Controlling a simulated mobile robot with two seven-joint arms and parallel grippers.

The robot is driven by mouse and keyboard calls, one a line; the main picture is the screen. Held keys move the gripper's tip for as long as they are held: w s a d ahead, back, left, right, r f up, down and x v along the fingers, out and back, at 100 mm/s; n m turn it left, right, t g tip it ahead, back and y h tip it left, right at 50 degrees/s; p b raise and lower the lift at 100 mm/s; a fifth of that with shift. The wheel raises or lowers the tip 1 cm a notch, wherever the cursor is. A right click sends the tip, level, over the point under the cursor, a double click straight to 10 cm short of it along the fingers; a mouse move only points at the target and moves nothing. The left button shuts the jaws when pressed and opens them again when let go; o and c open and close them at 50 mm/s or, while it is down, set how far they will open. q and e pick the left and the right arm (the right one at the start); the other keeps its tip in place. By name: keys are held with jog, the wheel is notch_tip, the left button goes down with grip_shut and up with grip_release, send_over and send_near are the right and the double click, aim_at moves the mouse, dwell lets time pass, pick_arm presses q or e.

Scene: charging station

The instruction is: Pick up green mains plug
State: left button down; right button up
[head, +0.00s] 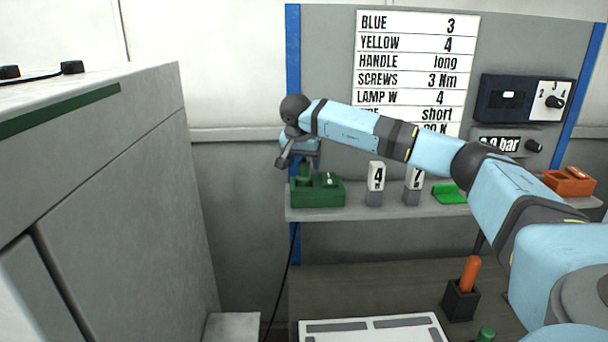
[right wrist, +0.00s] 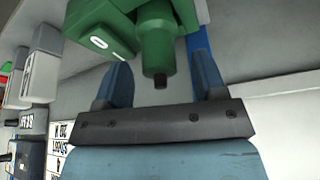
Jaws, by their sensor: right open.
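The green mains plug (right wrist: 157,45) is a round green body with a dark tip, standing in a green socket box (head: 325,190) at the left end of the shelf. In the head view the plug (head: 304,170) shows partly below my right gripper (head: 298,158). In the right wrist view my right gripper (right wrist: 161,82) is open, with one blue finger on each side of the plug's end. I cannot tell whether a finger touches it. The socket box (right wrist: 100,30) has a switch marked 0 and 1. My left gripper is not in view.
The shelf (head: 400,212) also holds two numbered grey blocks (head: 376,185), (head: 413,187), a bright green piece (head: 449,193) and an orange box (head: 569,181). A blue post (head: 293,60) stands behind the socket box. A tall grey cabinet (head: 130,190) fills the left.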

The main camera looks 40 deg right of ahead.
jog(key=shift+x, duration=0.8)
jog(key=shift+r, duration=0.1)
jog(key=c, duration=1)
jog(key=shift+c, duration=0.2)
